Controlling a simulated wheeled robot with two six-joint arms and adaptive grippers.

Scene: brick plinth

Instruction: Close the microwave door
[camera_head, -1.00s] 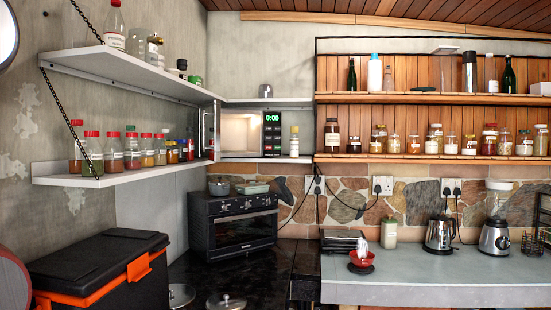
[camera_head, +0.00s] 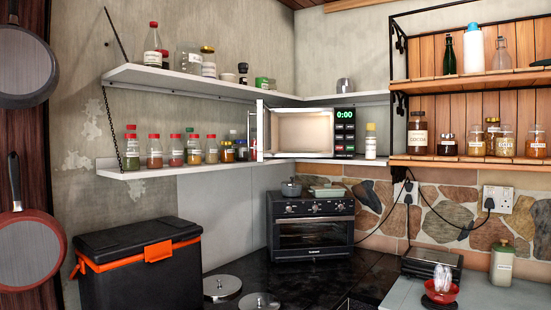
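The microwave (camera_head: 344,132) stands in the corner on the lower wall shelf, its lit cavity facing me and its display reading 0:00. Its door (camera_head: 261,131) is open, swung out at the left side of the cavity, and shows nearly edge-on with a handle on it. The cavity looks empty. Neither of my grippers is in view.
Jars and bottles (camera_head: 194,149) line the lower shelf left of the door. Below the microwave stands a black toaster oven (camera_head: 310,226) on a dark counter. A black and orange cooler box (camera_head: 140,262) is at the lower left. Pot lids (camera_head: 222,287) lie on the counter.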

